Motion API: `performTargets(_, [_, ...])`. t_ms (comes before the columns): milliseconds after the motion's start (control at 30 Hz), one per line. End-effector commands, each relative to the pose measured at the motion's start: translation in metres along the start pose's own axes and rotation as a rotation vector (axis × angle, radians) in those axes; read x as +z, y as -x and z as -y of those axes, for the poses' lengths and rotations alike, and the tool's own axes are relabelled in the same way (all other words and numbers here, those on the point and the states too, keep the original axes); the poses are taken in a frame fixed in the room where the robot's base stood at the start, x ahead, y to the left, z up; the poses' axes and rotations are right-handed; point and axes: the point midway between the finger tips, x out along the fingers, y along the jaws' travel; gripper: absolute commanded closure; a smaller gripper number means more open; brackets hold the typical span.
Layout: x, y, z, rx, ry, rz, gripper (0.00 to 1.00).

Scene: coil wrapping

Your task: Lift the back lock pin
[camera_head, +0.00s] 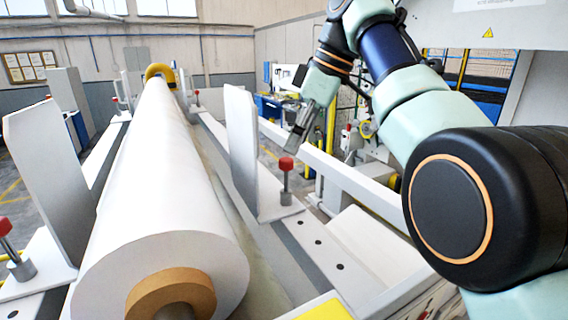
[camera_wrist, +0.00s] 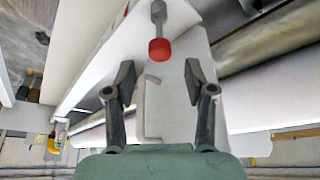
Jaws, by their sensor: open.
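A red-topped lock pin (camera_head: 286,163) stands upright in a grey socket at the foot of the near right white plate (camera_head: 242,140). My gripper (camera_head: 293,146) hangs just above its red knob, pointing down, apart from it. In the wrist view the red knob (camera_wrist: 160,49) lies just beyond the fingertips, roughly midway between the two spread fingers of my gripper (camera_wrist: 160,78). The jaws are open and empty. Other red-topped pins stand at the near left (camera_head: 6,228), far right (camera_head: 196,93) and far left (camera_head: 115,101). No label shows which pin is the back one.
A long white coil roll (camera_head: 160,170) with a brown core (camera_head: 172,293) lies left of the pin. White upright plates flank it, including a near left plate (camera_head: 45,175). A white rail (camera_head: 330,168) runs to the right of the pin and my gripper.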

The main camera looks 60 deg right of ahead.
Motion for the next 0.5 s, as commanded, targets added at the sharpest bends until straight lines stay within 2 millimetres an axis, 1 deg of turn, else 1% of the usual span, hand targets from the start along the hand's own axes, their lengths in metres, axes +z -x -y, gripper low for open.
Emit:
performTargets(33, [0.003, -0.018, 0.0, -0.001, 0.002, 0.0, 0.46])
performTargets(100, [0.003, -0.032, 0.0, -0.001, 0.002, 0.0, 0.46])
performTargets(200, [0.002, -0.043, 0.0, 0.0, 0.001, 0.0, 0.46])
performTargets(267, [0.001, -0.046, 0.0, 0.0, 0.0, 0.0, 0.46])
performTargets(467, [0.0, -0.045, 0.0, 0.0, 0.0, 0.0, 0.46])
performTargets(500, [0.0, -0.045, 0.0, 0.0, 0.0, 0.0, 0.49])
